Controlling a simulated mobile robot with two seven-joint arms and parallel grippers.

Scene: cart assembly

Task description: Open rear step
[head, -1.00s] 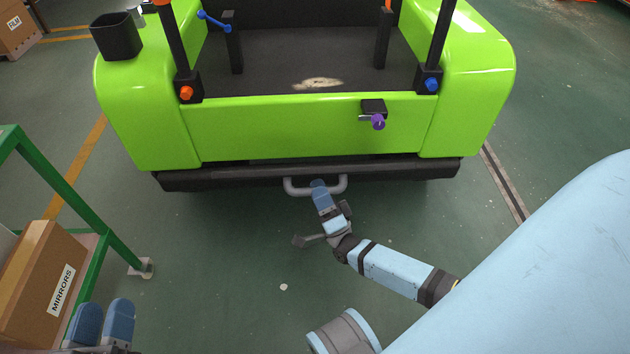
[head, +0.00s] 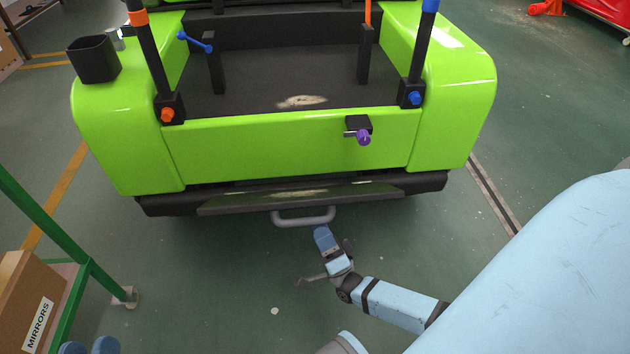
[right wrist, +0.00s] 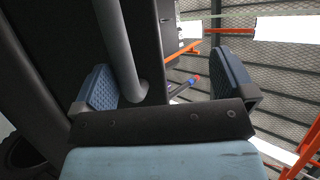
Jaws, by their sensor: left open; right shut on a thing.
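The rear step (head: 300,199) is a dark panel at the back of the green cart (head: 290,145). It is tilted out from the dark bumper, its front edge toward me. A grey loop handle (head: 300,222) hangs at its front edge. My right gripper (head: 321,233) is at the right part of the handle and shut on it. In the right wrist view the grey handle bar (right wrist: 120,50) runs between the two blue fingers (right wrist: 165,88), nearer the left one. My left gripper (head: 88,348) is open and empty at the bottom left, mostly cut off.
A green rack (head: 75,290) with a cardboard box marked MIRRORS (head: 28,300) stands at the left. A purple-knobbed latch (head: 362,136) is on the cart's rear panel. A black bin (head: 94,60) sits on the cart's left corner. The floor behind the cart is mostly clear.

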